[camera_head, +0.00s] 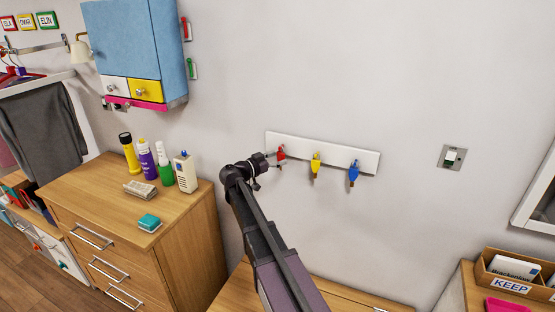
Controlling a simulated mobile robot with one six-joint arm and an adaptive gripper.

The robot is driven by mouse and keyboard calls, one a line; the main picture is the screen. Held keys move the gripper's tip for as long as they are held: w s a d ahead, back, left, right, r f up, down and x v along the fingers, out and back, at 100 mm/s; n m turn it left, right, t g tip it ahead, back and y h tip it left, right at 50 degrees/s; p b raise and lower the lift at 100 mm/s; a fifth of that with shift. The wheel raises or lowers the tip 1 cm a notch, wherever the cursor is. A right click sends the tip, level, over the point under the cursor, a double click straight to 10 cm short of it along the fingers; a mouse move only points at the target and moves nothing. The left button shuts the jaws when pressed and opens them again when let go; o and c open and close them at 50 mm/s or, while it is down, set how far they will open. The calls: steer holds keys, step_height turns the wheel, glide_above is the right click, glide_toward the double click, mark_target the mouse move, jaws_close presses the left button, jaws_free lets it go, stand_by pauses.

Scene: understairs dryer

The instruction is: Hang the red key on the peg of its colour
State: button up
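A white peg board (330,148) is fixed to the wall, tilted in the picture, with red, yellow and blue items along it. A small red shape (281,152) shows at its left end, right by my gripper's tip. I cannot tell how much of it is the red key and how much the red peg. My gripper (273,162) is at the left end of the board, small and partly seen from behind. I cannot tell whether its fingers are open or shut, or whether they touch the red shape. A yellow item (316,164) and a blue item (353,173) hang at the other pegs.
A wooden dresser (190,218) at left carries several bottles, a yellow torch (129,153) and a teal block (149,222). A blue wall cabinet (130,40) hangs above it. A wooden box marked KEEP (512,285) stands at lower right.

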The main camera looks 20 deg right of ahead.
steer(key=shift+a, duration=0.1)
steer(key=v, duration=1.1)
steer(key=shift+a, duration=0.4)
steer(key=shift+s, duration=0.3)
